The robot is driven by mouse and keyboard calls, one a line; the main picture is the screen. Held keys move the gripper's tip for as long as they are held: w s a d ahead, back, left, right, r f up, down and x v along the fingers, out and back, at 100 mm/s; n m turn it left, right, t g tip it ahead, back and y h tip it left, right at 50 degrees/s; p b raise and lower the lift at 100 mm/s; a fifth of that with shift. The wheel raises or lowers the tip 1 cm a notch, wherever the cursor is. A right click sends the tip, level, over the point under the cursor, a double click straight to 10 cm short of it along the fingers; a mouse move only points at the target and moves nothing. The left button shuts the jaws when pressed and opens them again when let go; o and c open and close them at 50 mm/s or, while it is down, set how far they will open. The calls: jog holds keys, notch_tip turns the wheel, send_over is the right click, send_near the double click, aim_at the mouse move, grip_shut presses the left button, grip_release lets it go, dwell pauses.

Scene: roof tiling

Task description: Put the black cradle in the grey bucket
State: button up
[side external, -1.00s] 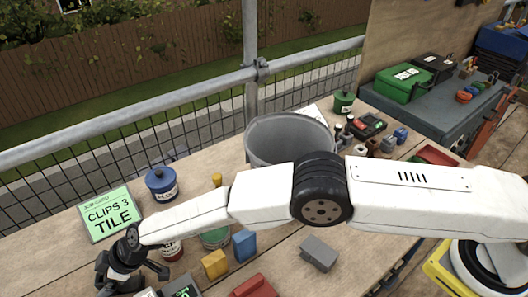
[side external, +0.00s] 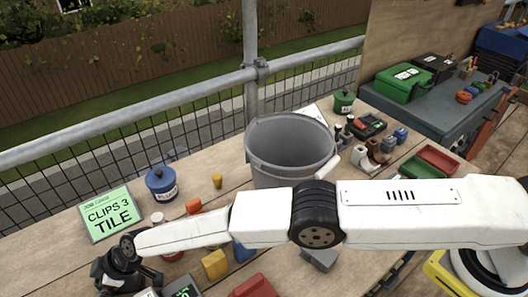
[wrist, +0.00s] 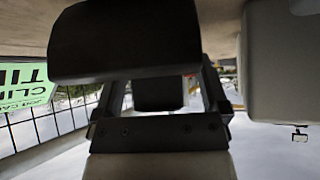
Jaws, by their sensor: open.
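The grey bucket (side external: 290,150) stands upright on the wooden bench in the side view, and its visible inside looks empty. My gripper (side external: 130,282) is open at the lower left, low over the front of the bench. Its black jaws (wrist: 160,105) also show in the wrist view. A large dark block (wrist: 125,42) fills the top of that view, and I cannot tell whether it is the black cradle. I cannot pick out the cradle with certainty in the side view. My gripper and the frame's lower edge hide part of that area.
A dark device with a green display (side external: 182,288) lies right of my gripper. A yellow block (side external: 215,264), a red item (side external: 254,287) and a grey block (side external: 320,258) lie nearby. A blue pot (side external: 161,184) and green sign (side external: 110,214) stand behind. A red tray (side external: 430,162) lies right.

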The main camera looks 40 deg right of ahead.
grip_shut()
dwell(0.3)
jog(key=shift+r, duration=0.2)
jog(key=shift+r, duration=1.5)
jog(key=shift+s+d+r, duration=0.35)
jog(key=shift+r, duration=0.25)
jog(key=shift+s+d+r, duration=0.3)
jog(key=shift+s+r, duration=0.05)
jog(key=shift+r, duration=0.2)
jog(key=shift+s+d+r, duration=1.85)
jog(key=shift+s+d, duration=0.25)
jog(key=shift+s, duration=0.05)
jog(key=shift+s+d+r, duration=1.85)
jog(key=shift+s+d, duration=0.25)
